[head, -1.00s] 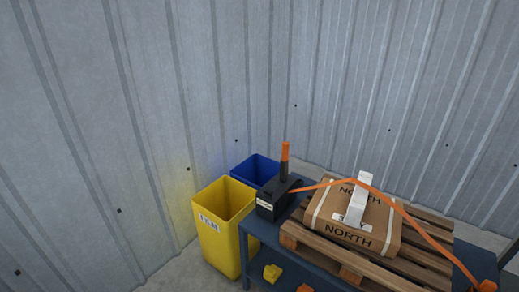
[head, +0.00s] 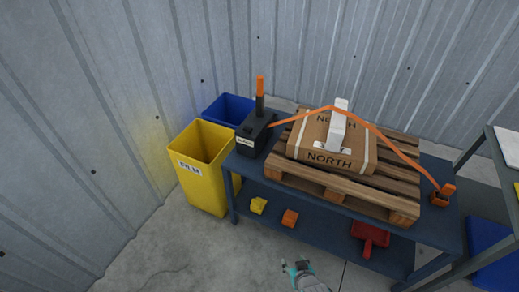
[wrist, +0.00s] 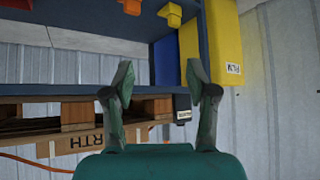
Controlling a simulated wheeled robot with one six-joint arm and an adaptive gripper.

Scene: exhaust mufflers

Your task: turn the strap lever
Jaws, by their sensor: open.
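The strap lever (head: 260,90) is an upright black lever with an orange grip, on a black ratchet box (head: 256,133) at the left end of the blue table. An orange strap (head: 300,116) runs from the box over a cardboard carton (head: 333,140) to an orange anchor (head: 441,195) at the right. In the wrist view the picture is upside down; the box (wrist: 182,106) shows past the fingers and the lever is hidden. My gripper (wrist: 160,75) is open and empty, with its fingers apart. In the head view it (head: 296,266) is low in front of the table, well away from the lever.
The carton sits on a wooden pallet (head: 345,188) on the table (head: 450,225). A yellow bin (head: 205,180) and a blue bin (head: 225,108) stand left of the table. Yellow, orange and red items lie on the lower shelf. A grey rack (head: 490,150) stands at right.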

